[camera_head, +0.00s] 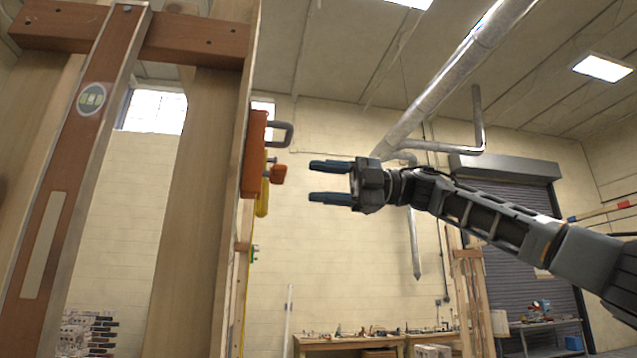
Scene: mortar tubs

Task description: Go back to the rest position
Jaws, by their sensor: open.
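My gripper (328,182) is in the middle of the head view, at the end of my dark grey arm, which comes in from the right edge. Its two dark blue fingers point left and stand apart, with nothing between them. Left of the fingertips, with a small gap in the picture, are an orange fixture (254,155) with a grey handle (283,133) and a smaller orange knob (278,174). These are on the edge of a wooden panel. No mortar tub can be made out.
A tall wooden frame (188,200) with a reddish-brown upright (85,140) fills the left side. A workbench (350,342) with small items stands low at the back. A grey roller shutter (515,215) and a second table (545,323) are behind my arm. A metal duct (440,85) runs overhead.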

